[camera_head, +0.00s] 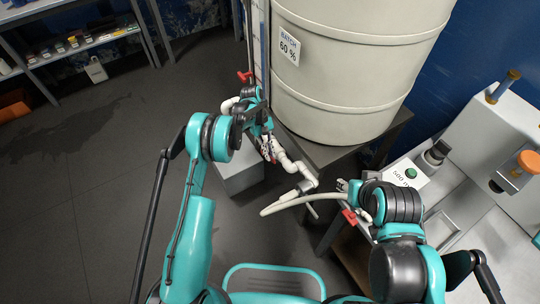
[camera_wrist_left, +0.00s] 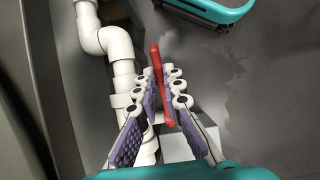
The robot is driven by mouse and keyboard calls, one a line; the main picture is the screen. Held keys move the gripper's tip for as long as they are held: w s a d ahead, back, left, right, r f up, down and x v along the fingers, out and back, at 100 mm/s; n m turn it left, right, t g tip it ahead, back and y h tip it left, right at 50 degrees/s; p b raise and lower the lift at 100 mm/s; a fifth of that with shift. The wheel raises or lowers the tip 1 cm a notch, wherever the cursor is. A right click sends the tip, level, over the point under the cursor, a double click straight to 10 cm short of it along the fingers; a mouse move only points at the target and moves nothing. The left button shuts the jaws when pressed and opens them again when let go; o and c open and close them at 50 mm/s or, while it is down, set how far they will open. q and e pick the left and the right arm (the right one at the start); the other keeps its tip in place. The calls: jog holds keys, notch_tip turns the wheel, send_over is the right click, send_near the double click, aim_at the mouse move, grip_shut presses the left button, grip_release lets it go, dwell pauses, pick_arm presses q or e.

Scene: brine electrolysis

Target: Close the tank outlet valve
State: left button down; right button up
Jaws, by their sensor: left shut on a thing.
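The large off-white tank (camera_head: 345,75) with a "60 %" label stands at the top centre of the head view. White outlet piping (camera_head: 290,165) runs below it and also shows in the left wrist view (camera_wrist_left: 118,45). My left gripper (camera_head: 268,148) is at this piping, beside the tank's base. In the left wrist view, its purple-padded fingers (camera_wrist_left: 163,85) are shut on a red valve lever (camera_wrist_left: 156,60), which sticks out past the fingertips. The valve body is mostly hidden. My right gripper (camera_head: 348,188) is at the pale hose's right end; its fingers are too small to read.
A pale hose (camera_head: 292,202) curves out below the piping. Another red handle (camera_head: 245,77) is left of the tank, and a red part (camera_head: 350,216) is near my right gripper. A grey bench (camera_head: 470,190) with equipment stands right. Open floor (camera_head: 80,190) lies left.

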pick_arm(q)
jog(key=c, duration=1.6)
grip_release()
jog(key=shift+c, duration=0.2)
jog(key=v, duration=1.2)
